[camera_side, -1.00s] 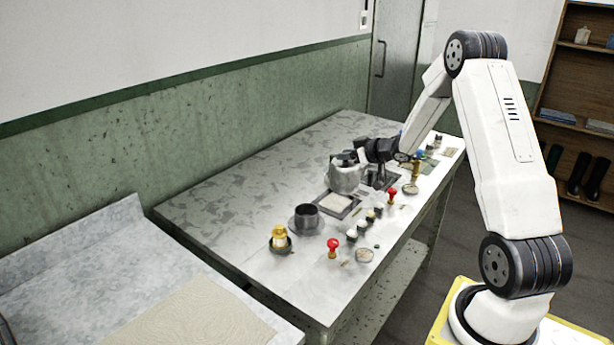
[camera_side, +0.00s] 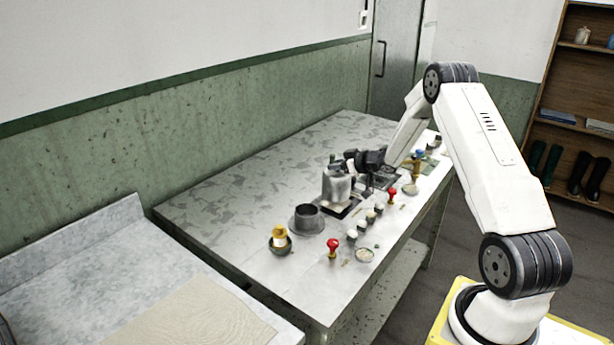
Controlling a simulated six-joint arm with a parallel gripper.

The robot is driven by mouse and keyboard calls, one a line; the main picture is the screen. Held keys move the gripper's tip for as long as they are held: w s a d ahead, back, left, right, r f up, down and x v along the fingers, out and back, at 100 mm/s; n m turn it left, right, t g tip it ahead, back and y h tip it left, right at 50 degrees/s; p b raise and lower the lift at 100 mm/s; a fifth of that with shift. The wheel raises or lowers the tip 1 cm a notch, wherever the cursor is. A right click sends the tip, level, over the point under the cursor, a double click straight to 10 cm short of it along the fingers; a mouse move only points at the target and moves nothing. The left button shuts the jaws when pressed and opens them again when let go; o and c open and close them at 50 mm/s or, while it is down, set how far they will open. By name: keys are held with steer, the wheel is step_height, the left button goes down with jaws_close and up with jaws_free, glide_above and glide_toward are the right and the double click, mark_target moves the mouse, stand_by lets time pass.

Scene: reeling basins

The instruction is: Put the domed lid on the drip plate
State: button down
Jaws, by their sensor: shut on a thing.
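My gripper (camera_side: 341,162) is shut on a pale grey, rounded body (camera_side: 337,188), which seems to be the domed lid. The gripper reaches in from the right at its top. The lid is small in view, so its exact shape and the grip on it are hard to tell. It is over or just behind a flat, dark-edged square plate (camera_side: 352,208) with a pale middle, possibly the drip plate. The lid hides much of that plate. I cannot tell whether the two touch.
A dark cup on a round dish (camera_side: 307,220) stands left of the lid. A yellow-topped pot (camera_side: 280,240), a red-knobbed piece (camera_side: 333,247) and a row of small pale-topped jars (camera_side: 362,225) are nearby. The back of the metal table (camera_side: 250,178) is clear.

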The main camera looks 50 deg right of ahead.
mark_target(337, 174)
steer(key=shift+f, duration=1.5)
steer(key=shift+f, duration=0.15)
steer(key=shift+c, duration=1.7)
jaws_free()
steer(key=shift+r, duration=0.2)
steer(key=v, duration=1.2)
